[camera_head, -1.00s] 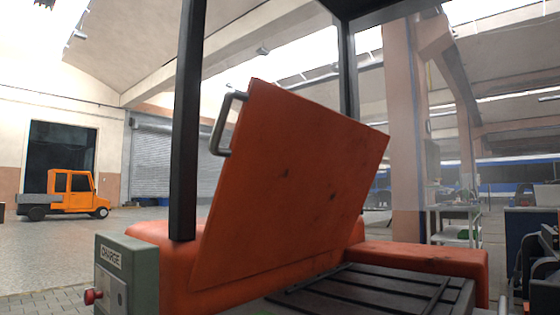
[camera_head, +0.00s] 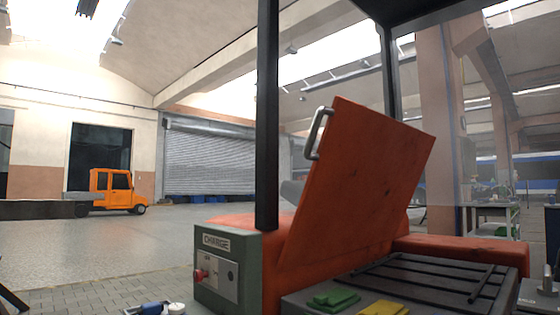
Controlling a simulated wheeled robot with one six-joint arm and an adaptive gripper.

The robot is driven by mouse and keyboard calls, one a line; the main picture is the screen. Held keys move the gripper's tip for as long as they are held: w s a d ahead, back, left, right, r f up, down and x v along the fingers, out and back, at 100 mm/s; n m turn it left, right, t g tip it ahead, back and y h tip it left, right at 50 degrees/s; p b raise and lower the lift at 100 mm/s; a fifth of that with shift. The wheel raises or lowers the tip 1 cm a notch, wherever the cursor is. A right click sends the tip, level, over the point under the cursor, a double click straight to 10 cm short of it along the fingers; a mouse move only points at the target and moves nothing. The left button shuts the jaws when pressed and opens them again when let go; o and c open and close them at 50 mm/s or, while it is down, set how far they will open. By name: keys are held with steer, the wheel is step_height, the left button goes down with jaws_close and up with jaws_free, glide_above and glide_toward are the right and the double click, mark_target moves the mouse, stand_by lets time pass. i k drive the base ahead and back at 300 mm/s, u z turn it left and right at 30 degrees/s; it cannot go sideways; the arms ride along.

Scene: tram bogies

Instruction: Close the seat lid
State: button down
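The orange seat lid (camera_head: 358,185) stands open on the orange vehicle body, tilted up and leaning back. A metal handle (camera_head: 318,133) is fixed to its upper left edge. The lid's lower edge meets the vehicle behind the dark ribbed deck (camera_head: 425,275). My gripper is not in view, and nothing is seen touching the lid or its handle.
A grey-green box marked CHARGE (camera_head: 222,268) with a red knob stands left of the lid. A black post (camera_head: 267,120) rises beside it. Green cloths (camera_head: 335,299) and a yellow cloth (camera_head: 384,309) lie in front. Open floor lies left, with an orange truck (camera_head: 112,192) beyond.

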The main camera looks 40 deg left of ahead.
mark_target(368, 167)
steer(key=u, duration=1.25)
steer(key=i, duration=0.05)
steer(key=z, duration=0.05)
